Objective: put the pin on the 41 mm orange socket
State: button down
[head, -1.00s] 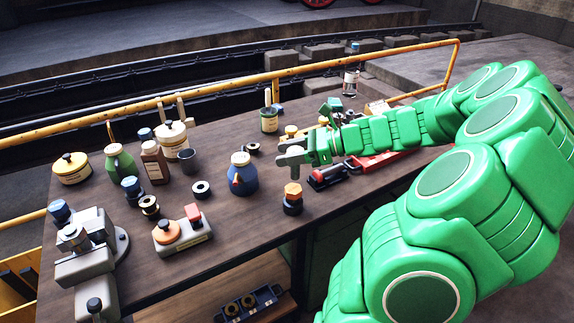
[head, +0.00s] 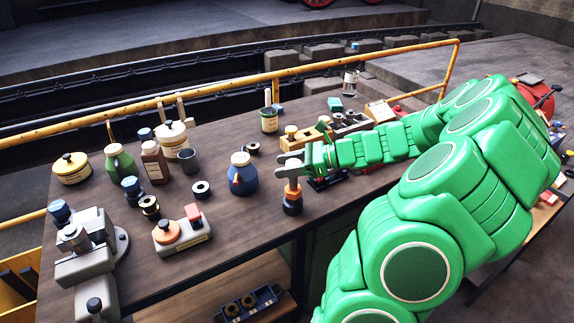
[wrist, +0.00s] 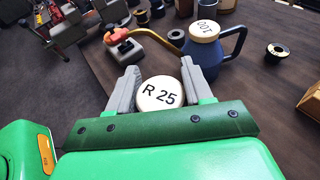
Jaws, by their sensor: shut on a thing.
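My gripper (head: 291,165) is shut on the pin (wrist: 160,94). Its round white top reads "R 25" and sits between the two grey fingers in the wrist view. In the head view a grey part of the pin (head: 292,177) shows below the fingers, upright. Directly under it is the orange hexagonal socket (head: 292,192), on a black round base (head: 292,208) near the table's front edge. The pin's lower end appears to meet the orange top, but I cannot tell whether it touches. The socket is hidden in the wrist view.
A blue jug (head: 242,177) stands close to the left of my gripper; it also shows in the wrist view (wrist: 203,55). A grey block with orange and red knobs (head: 183,238) is further left.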

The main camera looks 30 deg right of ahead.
jog(key=shift+f, duration=0.1)
jog(key=shift+c, duration=2.3)
grip_release()
jog(key=v, duration=1.2)
